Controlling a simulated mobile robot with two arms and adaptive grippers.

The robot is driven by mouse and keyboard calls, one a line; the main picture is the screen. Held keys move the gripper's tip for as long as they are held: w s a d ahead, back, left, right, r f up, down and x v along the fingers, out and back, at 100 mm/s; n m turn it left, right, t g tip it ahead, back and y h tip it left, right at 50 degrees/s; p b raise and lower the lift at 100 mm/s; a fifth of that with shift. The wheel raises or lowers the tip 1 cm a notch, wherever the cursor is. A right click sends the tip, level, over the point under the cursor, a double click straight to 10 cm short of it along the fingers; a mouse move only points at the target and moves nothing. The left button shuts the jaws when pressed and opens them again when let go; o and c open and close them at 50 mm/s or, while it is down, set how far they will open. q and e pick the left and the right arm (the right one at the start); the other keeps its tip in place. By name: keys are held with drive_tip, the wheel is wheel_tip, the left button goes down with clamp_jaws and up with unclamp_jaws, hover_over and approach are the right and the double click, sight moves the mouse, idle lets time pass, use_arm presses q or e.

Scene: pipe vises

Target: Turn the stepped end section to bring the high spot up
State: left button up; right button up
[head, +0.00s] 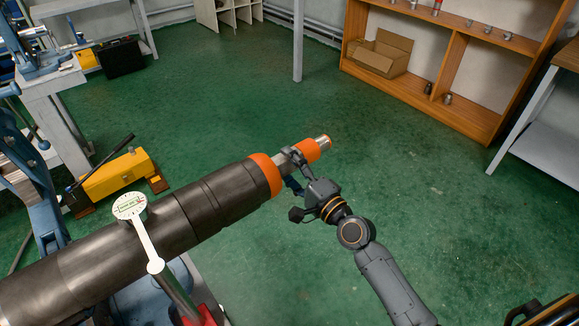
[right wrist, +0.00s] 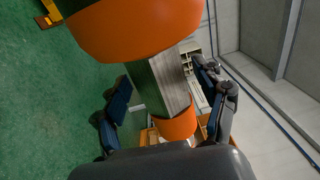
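A long dark pipe (head: 215,200) runs from the lower left toward the middle of the head view, with an orange band (head: 266,175) near its far end. Beyond the band is the narrower stepped end section, with a grey metal part (head: 281,165), an orange ring (head: 308,150) and a silver tip. My right gripper (head: 292,171) is at the grey part, with a finger on each side. In the right wrist view the grey part (right wrist: 160,82) lies between the spread fingers, and a gap shows beside the right-hand finger. My left gripper is not in view.
A white round gauge (head: 129,205) with a small display is at the pipe. A wooden shelf (head: 455,55) stands at the back right. The green floor around my right arm is mostly clear.

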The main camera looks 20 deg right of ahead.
drive_tip(key=shift+s, duration=0.1)
drive_tip(key=shift+s+d+f, duration=0.1)
drive_tip(key=shift+s+d, duration=0.1)
drive_tip(key=shift+s, duration=0.1)
drive_tip(key=v, duration=1.1)
drive_tip(key=s+d+f+n+g+h+p, duration=0.1)
drive_tip(key=s+d+f+n+g+h, duration=0.15)
drive_tip(key=f, duration=0.85)
drive_tip(key=s+d+f+n+g+h+p, duration=0.1)
drive_tip(key=s+d+f+n+g, duration=0.15)
drive_tip(key=f, duration=0.95)
drive_tip(key=s+d+f+n+g+h+p, duration=0.1)
drive_tip(key=s+d+f+n+g+h, duration=0.15)
drive_tip(key=f, duration=0.85)
drive_tip(key=s+a+f+n+g, duration=0.2)
drive_tip(key=s+f, duration=0.4)
drive_tip(key=s, duration=0.4)
drive_tip(key=s+a+f+n+g+p, duration=0.1)
drive_tip(key=s+f+n+g, duration=0.3)
drive_tip(key=s, duration=0.6)
drive_tip(key=s+a+f+n+g, duration=0.2)
drive_tip(key=s+f+n+g, duration=0.1)
drive_tip(key=s+f, duration=0.5)
drive_tip(key=s, duration=0.3)
drive_tip(key=shift+a+f, duration=0.3)
drive_tip(key=shift+a, duration=0.1)
